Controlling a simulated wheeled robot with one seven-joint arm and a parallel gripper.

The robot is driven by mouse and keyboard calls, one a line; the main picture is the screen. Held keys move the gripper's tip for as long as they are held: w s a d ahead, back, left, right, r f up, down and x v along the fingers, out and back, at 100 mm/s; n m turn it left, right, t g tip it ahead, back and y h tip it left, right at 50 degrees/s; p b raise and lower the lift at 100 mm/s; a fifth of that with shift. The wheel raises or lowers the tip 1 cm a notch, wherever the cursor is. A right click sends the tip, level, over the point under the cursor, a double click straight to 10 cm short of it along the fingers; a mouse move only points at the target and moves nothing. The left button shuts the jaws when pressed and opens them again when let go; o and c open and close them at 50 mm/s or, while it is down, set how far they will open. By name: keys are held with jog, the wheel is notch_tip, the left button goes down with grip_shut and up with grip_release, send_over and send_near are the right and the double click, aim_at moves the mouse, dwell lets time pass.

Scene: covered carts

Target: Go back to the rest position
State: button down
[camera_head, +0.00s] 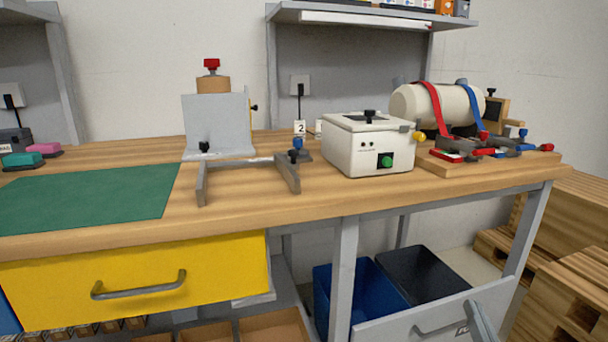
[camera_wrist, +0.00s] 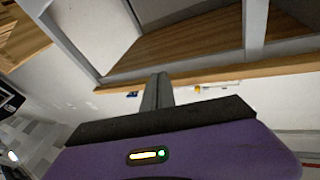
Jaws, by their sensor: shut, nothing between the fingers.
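In the wrist view my gripper (camera_wrist: 160,78) shows as a purple body with a dark bar and narrow grey fingers pressed together. The fingers are shut with nothing between them. They point toward a wooden edge and grey frame parts, apart from any object that I can make out.
A workbench (camera_head: 245,217) carries a green mat (camera_head: 90,197), a white box (camera_head: 368,150), a strapped cream cylinder (camera_head: 440,107) and a grey bracket stand (camera_head: 217,127). Below are a yellow drawer (camera_head: 140,280), blue bin (camera_head: 365,290) and dark bin (camera_head: 422,273). Wooden pallets (camera_head: 570,290) stand right.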

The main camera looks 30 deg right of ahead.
jog(key=s+a+f+n+g+y, duration=0.1)
jog(key=s+a+f+n+y, duration=0.25)
jog(key=s+a, duration=0.4)
jog(key=s+a+f+n+y, duration=0.3)
jog(key=s+a+y, duration=0.2)
jog(key=a, duration=0.6)
jog(key=s+a+f+n+g+y, duration=0.1)
jog(key=s+a+f+n+y, duration=0.25)
jog(key=s+a, duration=0.45)
notch_tip(320, 180, up, 29)
jog(key=w+a+p, duration=0.2)
jog(key=p, duration=2.7)
jog(key=shift+r+m, duration=0.2)
jog(key=shift+m, duration=0.1)
